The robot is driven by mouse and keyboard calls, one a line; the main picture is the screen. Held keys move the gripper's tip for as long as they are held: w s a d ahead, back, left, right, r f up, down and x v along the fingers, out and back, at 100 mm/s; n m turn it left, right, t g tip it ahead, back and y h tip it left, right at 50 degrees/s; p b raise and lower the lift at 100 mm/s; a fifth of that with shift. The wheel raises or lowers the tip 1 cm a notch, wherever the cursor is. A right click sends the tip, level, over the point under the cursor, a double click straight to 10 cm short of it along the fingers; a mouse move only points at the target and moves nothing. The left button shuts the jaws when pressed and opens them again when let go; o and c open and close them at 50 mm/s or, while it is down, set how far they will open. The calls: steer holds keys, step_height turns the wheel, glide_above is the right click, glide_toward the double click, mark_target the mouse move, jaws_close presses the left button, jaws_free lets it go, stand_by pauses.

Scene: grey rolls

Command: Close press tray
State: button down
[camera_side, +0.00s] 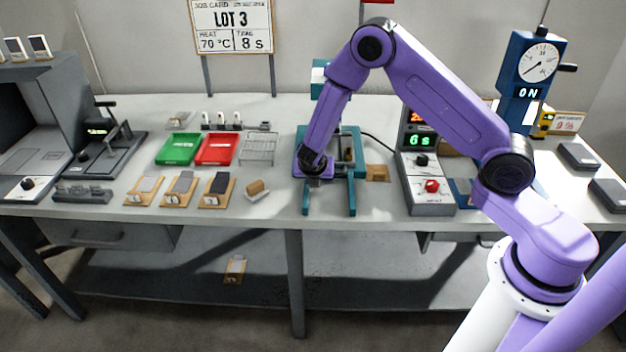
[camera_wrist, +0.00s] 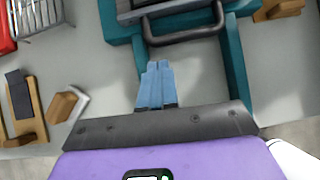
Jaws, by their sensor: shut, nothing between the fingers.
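The teal press (camera_side: 359,172) stands on the bench in the side view, partly hidden behind my arm. In the wrist view its teal frame (camera_wrist: 236,62) runs down both sides. The press tray (camera_wrist: 165,10) shows at the top of the wrist view, with a dark bar handle (camera_wrist: 185,36) along its near edge. My gripper (camera_wrist: 156,70) is shut and empty, its blue fingertips pointing at the handle and just short of it in the picture. I cannot tell whether they touch. In the side view my gripper's fingers are hidden by the wrist.
A small wooden block (camera_side: 257,189) and boards with grey pieces (camera_side: 180,188) lie left of the press. Green (camera_side: 178,149) and red (camera_side: 217,149) trays and a wire rack (camera_side: 258,148) stand behind them. A control box (camera_side: 427,182) stands close on the right.

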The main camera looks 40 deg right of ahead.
steer(key=s+a+r+m+g+y, duration=0.1)
steer(key=s+a+r+m, duration=0.25)
steer(key=s+r, duration=0.5)
steer(key=s+a+r+m+y, duration=0.1)
steer(key=s+a+r+m, duration=0.25)
steer(key=s+r, duration=0.5)
steer(key=s+d+r+m+g+y, duration=0.1)
steer(key=s+m+g+y, duration=0.1)
steer(key=s, duration=0.8)
steer(key=s+d+r+m+g+y, duration=0.1)
steer(key=s+m, duration=0.3)
steer(key=s, duration=0.6)
steer(key=shift+s+d+r+m+g+y, duration=0.25)
steer(key=shift+s+r+m+g+y, duration=0.1)
steer(key=shift+r+m+g+y, duration=0.1)
